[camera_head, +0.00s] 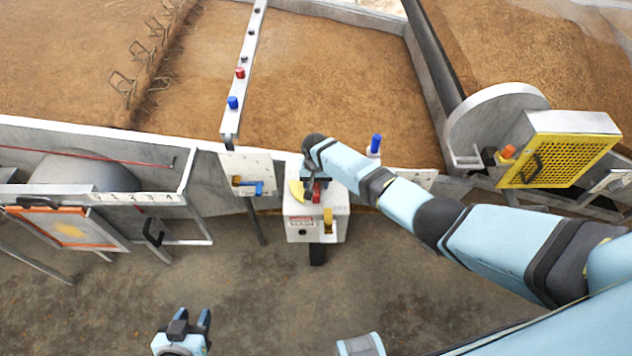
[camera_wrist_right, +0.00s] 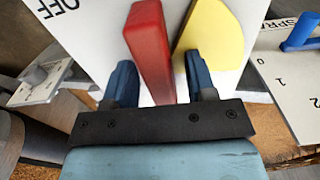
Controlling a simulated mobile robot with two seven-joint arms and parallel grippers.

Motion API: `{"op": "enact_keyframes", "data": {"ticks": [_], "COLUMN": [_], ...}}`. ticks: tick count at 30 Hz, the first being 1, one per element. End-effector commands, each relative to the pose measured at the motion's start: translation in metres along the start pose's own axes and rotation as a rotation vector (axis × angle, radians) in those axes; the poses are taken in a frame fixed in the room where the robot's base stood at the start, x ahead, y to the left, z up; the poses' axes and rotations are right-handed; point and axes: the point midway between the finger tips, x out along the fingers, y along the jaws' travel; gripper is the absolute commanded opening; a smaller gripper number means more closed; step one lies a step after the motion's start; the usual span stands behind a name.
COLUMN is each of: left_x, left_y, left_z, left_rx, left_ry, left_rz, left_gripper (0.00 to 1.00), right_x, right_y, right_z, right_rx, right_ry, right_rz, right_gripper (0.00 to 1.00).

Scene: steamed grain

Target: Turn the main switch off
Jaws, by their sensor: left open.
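The main switch appears to be the red handle (camera_head: 316,194) on a white box (camera_head: 302,236) standing at the front of the grain bed. In the right wrist view the red handle (camera_wrist_right: 152,50) stands between the two blue fingertips of my right gripper (camera_wrist_right: 162,82), with a gap at the right finger. That gripper (camera_head: 317,184) is open over the box's top in the head view. A yellow pointed plate (camera_wrist_right: 212,38) lies beside the handle, and an OFF label (camera_wrist_right: 58,8) shows at upper left. My left gripper (camera_head: 190,322) is open and empty, low and well away from the box.
A yellow lever (camera_head: 328,218) sits on the box's front. A panel with a blue handle (camera_head: 256,188) stands to the left, and a blue knob (camera_head: 376,143) to the right. A yellow mesh guard (camera_head: 565,158) is further right. The floor in front is clear.

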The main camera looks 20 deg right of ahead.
Motion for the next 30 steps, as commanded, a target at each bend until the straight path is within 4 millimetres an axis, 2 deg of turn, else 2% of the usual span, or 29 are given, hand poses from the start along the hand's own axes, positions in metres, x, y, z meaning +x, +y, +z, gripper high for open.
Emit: {"op": "enact_keyframes", "data": {"ticks": [4, 7, 21, 25, 30], "left_x": [0.000, -0.002, -0.010, -0.011, -0.011], "left_y": [0.000, 0.000, 0.000, 0.000, 0.000], "left_z": [0.000, -0.002, -0.013, -0.015, -0.016], "left_rx": [0.000, 0.000, 0.000, 0.000, 0.000], "left_ry": [-0.001, -0.004, -0.006, -0.005, -0.003], "left_rz": [0.000, 0.000, -0.001, -0.001, 0.000], "left_gripper": [0.43, 0.43, 0.43, 0.43, 0.43], "right_x": [-0.002, -0.011, -0.109, -0.127, -0.137], "right_y": [0.000, 0.000, 0.000, 0.000, 0.000], "right_z": [0.000, -0.001, 0.000, -0.001, 0.000], "right_rx": [-0.001, -0.001, -0.001, 0.000, 0.000], "right_ry": [0.001, 0.002, 0.002, 0.002, 0.000], "right_rz": [0.000, -0.002, -0.002, -0.001, 0.000], "right_gripper": [0.51, 0.51, 0.51, 0.51, 0.51]}}
